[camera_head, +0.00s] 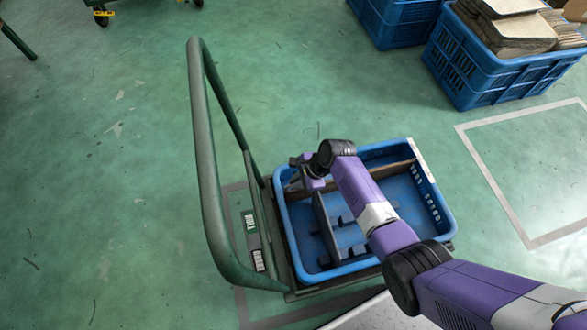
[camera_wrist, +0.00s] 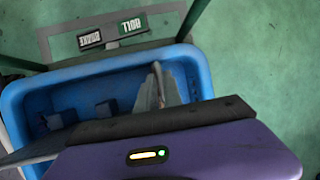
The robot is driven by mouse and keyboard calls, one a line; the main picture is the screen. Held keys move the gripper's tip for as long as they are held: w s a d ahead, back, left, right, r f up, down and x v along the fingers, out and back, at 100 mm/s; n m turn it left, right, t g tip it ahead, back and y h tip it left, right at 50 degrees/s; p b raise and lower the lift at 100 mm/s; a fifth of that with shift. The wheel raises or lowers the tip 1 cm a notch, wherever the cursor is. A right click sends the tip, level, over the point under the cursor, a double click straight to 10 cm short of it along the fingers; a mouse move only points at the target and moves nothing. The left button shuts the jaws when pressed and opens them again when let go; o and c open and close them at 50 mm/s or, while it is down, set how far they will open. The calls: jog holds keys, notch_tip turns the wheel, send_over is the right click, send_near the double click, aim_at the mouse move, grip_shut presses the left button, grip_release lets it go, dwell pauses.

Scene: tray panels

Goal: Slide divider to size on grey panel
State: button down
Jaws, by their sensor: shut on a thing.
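A blue tray (camera_head: 283,222) sits on a trolley. A dark grey divider (camera_head: 325,225) stands upright inside it, running from the far side toward the near side. My gripper (camera_head: 310,184) is over the tray's far left part, shut on the divider near its far end. The fingertips are mostly hidden. In the wrist view the divider (camera_wrist: 32,149) runs out from beneath my gripper at lower left.
A brown board (camera_head: 390,170) crosses the tray's far part, close to my gripper. Small dark blocks (camera_head: 346,218) stand on the tray floor. The trolley's green handle (camera_head: 207,165) rises at left. Blue crates (camera_head: 470,75) stand at the back right.

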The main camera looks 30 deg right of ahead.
jog(key=shift+s+a, duration=0.15)
jog(key=shift+s, duration=0.3)
jog(key=c, duration=1.5)
grip_release()
jog(key=shift+p+v, duration=1.9)
jog(key=shift+v, duration=2)
